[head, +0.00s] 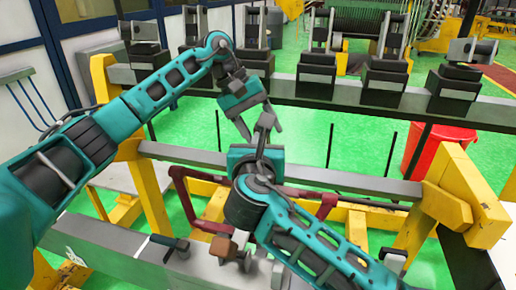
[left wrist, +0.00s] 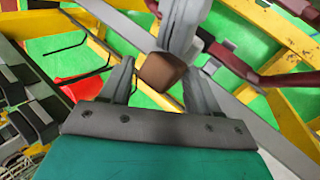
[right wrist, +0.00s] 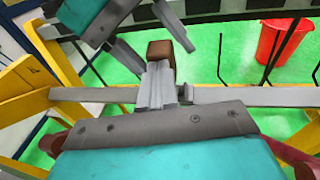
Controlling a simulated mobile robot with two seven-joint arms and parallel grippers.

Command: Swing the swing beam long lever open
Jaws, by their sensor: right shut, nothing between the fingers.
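A long grey beam (head: 370,184) runs between yellow supports; it also shows in the right wrist view (right wrist: 90,95). Dark red bent bars (head: 315,197) sit just in front of it. I cannot tell which part is the long lever. My left gripper (head: 258,122) is open above the beam, close to my right gripper. My right gripper (head: 265,128) points up, its fingers together, overlapping the beam in the head view. In the left wrist view a brown block (left wrist: 160,72) shows between the left fingertips; in the right wrist view it shows beyond the right fingertips. Contact is unclear.
A dark rail with several grey-topped fixtures (head: 381,80) spans the back. A red bin (head: 437,143) stands at the right, behind the beam. Yellow frames (head: 462,197) bound the beam's ends. Thin dark rods (head: 391,153) rise behind it. A grey rail lies in front.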

